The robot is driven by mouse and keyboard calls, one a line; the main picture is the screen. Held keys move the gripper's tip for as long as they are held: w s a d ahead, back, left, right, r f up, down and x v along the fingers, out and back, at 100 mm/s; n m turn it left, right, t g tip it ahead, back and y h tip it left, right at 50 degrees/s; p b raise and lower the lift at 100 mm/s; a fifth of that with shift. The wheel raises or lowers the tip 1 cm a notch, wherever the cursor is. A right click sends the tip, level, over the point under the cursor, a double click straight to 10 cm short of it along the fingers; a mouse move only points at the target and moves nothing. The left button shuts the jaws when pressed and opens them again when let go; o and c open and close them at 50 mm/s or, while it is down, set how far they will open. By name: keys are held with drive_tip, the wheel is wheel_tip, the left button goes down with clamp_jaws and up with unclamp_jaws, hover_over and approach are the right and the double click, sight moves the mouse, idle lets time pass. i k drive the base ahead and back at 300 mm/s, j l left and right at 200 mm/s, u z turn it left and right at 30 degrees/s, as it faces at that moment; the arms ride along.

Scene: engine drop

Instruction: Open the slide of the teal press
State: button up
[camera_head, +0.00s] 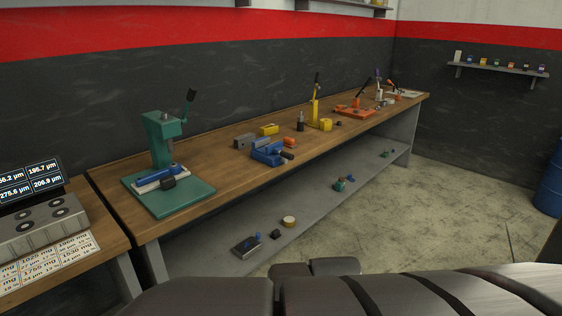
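The teal press (160,140) stands upright at the left end of the long wooden workbench. Its base plate (190,205) lies flat near the bench's front edge, and its dark lever (189,98) points up at the right. A white and blue slide (158,178) with a dark block or knob (168,183) sits low at the front of the press. I cannot tell how far the slide is out. My gripper is not in view.
A blue vise (268,152), yellow press (314,112) and orange tool (354,112) stand farther along the bench (225,165). A grey shelf (310,220) below holds small parts. A measuring station (45,222) stands left. Concrete floor (445,215) is open at right.

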sight(170, 181)
drive_tip(key=i+j, duration=0.15)
drive_tip(key=j, duration=0.2)
drive_tip(key=i+j, duration=0.15)
drive_tip(key=j, duration=0.25)
drive_tip(key=i+j, duration=0.15)
drive_tip(key=j, duration=0.2)
drive_tip(key=i+j, duration=0.15)
drive_tip(key=j, duration=0.25)
drive_tip(key=i+j, duration=0.2)
drive_tip(key=j, duration=0.15)
